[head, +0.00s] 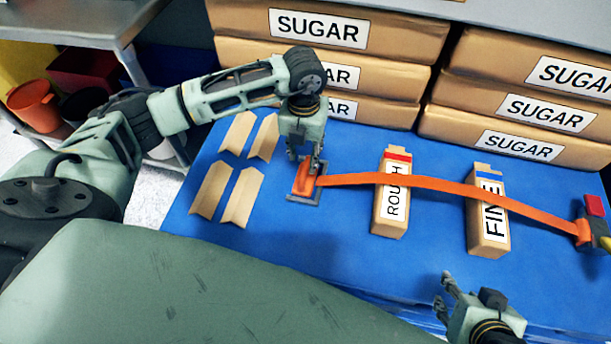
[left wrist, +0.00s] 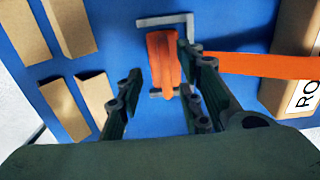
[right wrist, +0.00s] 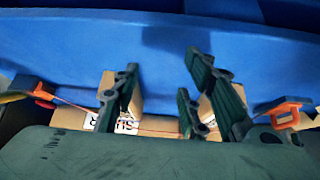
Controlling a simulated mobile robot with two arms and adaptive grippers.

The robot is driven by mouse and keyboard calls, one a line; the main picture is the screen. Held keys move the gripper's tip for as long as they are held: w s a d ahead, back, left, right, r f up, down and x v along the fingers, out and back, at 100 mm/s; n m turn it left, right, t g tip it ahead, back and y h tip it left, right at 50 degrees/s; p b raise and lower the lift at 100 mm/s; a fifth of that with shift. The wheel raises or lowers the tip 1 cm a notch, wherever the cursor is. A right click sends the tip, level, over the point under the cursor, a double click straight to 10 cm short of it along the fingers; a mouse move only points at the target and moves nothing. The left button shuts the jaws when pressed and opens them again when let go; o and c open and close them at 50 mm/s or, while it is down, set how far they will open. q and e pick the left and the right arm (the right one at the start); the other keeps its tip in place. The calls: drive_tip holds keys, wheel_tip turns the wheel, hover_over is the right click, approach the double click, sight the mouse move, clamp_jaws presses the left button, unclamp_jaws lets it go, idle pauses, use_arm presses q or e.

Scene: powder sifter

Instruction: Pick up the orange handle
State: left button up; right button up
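The orange handle (head: 303,186) sits in a grey square bracket (head: 318,198) on the blue table, joined to a long orange strap (head: 430,184) running right. In the left wrist view the handle (left wrist: 162,62) lies just beyond my left fingertips, nearer the right finger. My left gripper (head: 305,162) points down right above the handle; its fingers are apart, with nothing seen held between them. Whether a finger touches the handle I cannot tell. My right gripper (head: 442,298) is open and empty near the table's front edge; its fingers show apart in the right wrist view (right wrist: 158,85).
Boxes marked ROUGH (head: 391,215) and FINE (head: 488,225) stand under the strap. The strap ends at a device (head: 594,225) at right. Several cardboard pieces (head: 240,197) lie left of the handle. SUGAR boxes (head: 320,75) line the back. The table's front middle is clear.

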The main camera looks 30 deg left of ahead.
sight(306, 166)
use_arm(q)
drive_tip(key=f, duration=0.1)
drive_tip(key=f+b, duration=0.1)
drive_tip(key=f, duration=0.1)
drive_tip(key=s+d+f, duration=0.1)
drive_tip(key=f, duration=0.1)
use_arm(e)
drive_tip(key=w+a+r+t+y, duration=0.1)
drive_tip(key=w+a+r+t, duration=0.1)
drive_tip(key=w+r+t, duration=0.2)
drive_tip(key=shift+w+a+r, duration=0.15)
drive_tip(key=shift+w+r, duration=0.15)
drive_tip(key=shift+w, duration=0.95)
use_arm(q)
drive_tip(key=shift+c, duration=0.4)
clamp_jaws()
drive_tip(key=shift+w, duration=0.1)
